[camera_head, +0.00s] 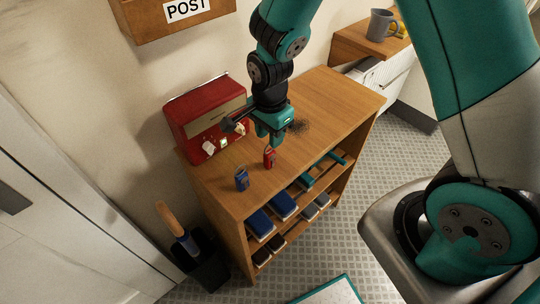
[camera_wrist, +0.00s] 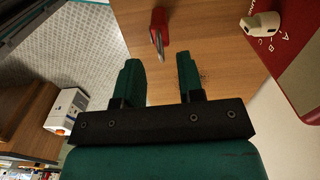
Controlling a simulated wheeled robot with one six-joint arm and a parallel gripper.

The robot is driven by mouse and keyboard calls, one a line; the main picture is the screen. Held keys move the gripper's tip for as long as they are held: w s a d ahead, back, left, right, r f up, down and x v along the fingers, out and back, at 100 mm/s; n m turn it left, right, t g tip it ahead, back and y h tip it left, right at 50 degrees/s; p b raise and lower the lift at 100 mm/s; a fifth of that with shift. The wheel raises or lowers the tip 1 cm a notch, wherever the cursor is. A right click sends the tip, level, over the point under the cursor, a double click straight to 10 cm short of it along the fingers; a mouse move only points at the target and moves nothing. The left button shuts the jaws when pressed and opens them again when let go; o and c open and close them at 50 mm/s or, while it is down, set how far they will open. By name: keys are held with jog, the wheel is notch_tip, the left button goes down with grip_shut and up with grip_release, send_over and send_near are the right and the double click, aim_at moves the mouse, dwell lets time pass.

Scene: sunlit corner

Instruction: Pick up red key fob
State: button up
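The red key fob (camera_head: 269,157) stands on the wooden cabinet top, near its front edge. My gripper (camera_head: 268,141) is just above and behind it in the head view. In the wrist view the red fob (camera_wrist: 158,30) lies ahead of the fingertips, roughly in line with the gap between them. My gripper (camera_wrist: 158,62) is open, with its two green fingers apart and nothing between them. A thin metallic part shows on the fob's near end in the wrist view.
A blue fob (camera_head: 242,179) stands left of the red one. A red radio (camera_head: 206,117) is behind on the left. The cabinet top (camera_head: 335,97) is clear to the right. Shelves below hold several blue items (camera_head: 284,204). A grey mug (camera_head: 380,25) sits on a separate wooden surface.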

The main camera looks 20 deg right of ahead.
aim_at(270, 155)
jog(key=shift+f, duration=1.7)
grip_shut()
jog(key=shift+r, duration=0.15)
